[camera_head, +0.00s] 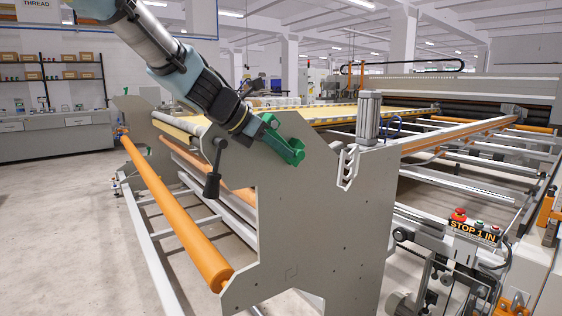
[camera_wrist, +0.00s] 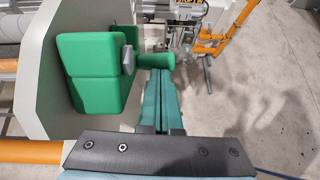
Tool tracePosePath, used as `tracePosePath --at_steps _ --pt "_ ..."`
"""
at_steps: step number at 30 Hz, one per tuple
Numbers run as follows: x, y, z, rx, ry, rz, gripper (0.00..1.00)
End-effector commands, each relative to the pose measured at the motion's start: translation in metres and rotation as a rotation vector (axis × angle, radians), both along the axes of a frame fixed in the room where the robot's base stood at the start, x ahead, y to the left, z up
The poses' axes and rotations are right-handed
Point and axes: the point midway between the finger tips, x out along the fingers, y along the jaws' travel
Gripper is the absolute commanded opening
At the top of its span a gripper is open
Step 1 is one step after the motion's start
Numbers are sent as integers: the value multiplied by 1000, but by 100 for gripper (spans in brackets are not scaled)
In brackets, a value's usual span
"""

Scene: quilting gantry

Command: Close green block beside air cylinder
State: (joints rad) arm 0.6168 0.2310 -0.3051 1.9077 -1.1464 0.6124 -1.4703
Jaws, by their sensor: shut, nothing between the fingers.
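The green block (camera_head: 288,146) sits on the grey end plate at its upper edge, to the left of the air cylinder (camera_head: 369,118), a grey upright cylinder. In the wrist view the green block (camera_wrist: 90,75) is large, left of my fingers, with a green knob (camera_wrist: 155,62) sticking out to the right. My gripper (camera_wrist: 158,76) is shut and empty, its teal fingers side by side with the tips at or just below the knob. I cannot tell whether they touch it. In the head view my gripper (camera_head: 258,130) overlaps the block's left side, and its fingertips are hard to make out.
The grey end plate (camera_head: 320,220) stands under the block. A black lever (camera_head: 213,172) hangs left of the block. An orange roller (camera_head: 180,218) runs along the left. A zigzag bracket (camera_head: 347,165) is below the cylinder. Bare floor (camera_wrist: 260,90) lies right of my fingers.

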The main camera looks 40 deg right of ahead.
Motion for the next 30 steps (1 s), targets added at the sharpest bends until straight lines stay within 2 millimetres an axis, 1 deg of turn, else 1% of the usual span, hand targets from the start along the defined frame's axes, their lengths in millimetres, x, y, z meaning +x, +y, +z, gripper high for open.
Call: tracePosePath --at_steps 1,8,23,30 --pt "0 -1 -9 -19 0 2 0" --pt "0 -7 -12 -133 6 1 0" --pt "-1 -22 -2 -409 25 1 0" --pt "-2 -30 9 -412 24 -2 0"
